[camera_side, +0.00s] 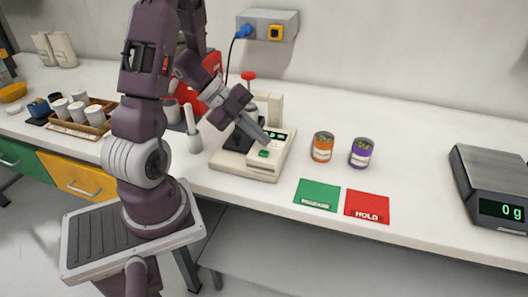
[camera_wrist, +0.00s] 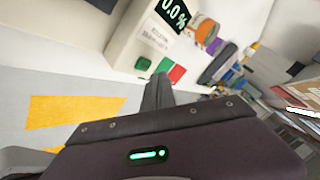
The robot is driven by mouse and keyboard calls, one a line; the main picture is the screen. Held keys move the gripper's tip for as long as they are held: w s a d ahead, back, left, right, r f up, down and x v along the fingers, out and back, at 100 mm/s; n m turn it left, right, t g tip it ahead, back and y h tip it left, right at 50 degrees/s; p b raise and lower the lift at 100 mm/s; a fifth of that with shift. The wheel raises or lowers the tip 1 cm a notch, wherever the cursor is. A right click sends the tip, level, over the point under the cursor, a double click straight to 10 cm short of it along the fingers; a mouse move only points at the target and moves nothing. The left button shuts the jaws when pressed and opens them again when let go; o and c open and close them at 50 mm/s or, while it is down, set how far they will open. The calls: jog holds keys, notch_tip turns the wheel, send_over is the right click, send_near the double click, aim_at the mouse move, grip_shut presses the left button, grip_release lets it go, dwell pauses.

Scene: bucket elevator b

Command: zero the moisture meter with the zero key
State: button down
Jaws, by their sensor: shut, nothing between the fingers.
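The moisture meter (camera_side: 240,163) is a cream box on the bench, with a dark display and a green key (camera_side: 264,153) on its front part. In the wrist view the meter (camera_wrist: 128,35) shows a display (camera_wrist: 174,13) reading 0.0 %. The green key (camera_wrist: 143,63) is below that display. My gripper (camera_side: 267,139) is shut and empty, tilted downward over the meter's front, with its tips close to the display and just behind the key. It also shows in the wrist view (camera_wrist: 158,78), its tips near the key. A gap to the key's top is hard to judge.
An orange-labelled can (camera_side: 322,147) and a purple-labelled can (camera_side: 364,153) stand right of the meter. Green (camera_side: 317,195) and red HOLD (camera_side: 367,206) mats lie in front. A scale (camera_side: 490,185) reads 0 g. A pestle in a white cup (camera_side: 194,140) stands left. A wooden tray (camera_side: 95,130) holds cups.

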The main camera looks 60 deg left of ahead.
aim_at(260, 151)
jog(key=shift+r, duration=2.3)
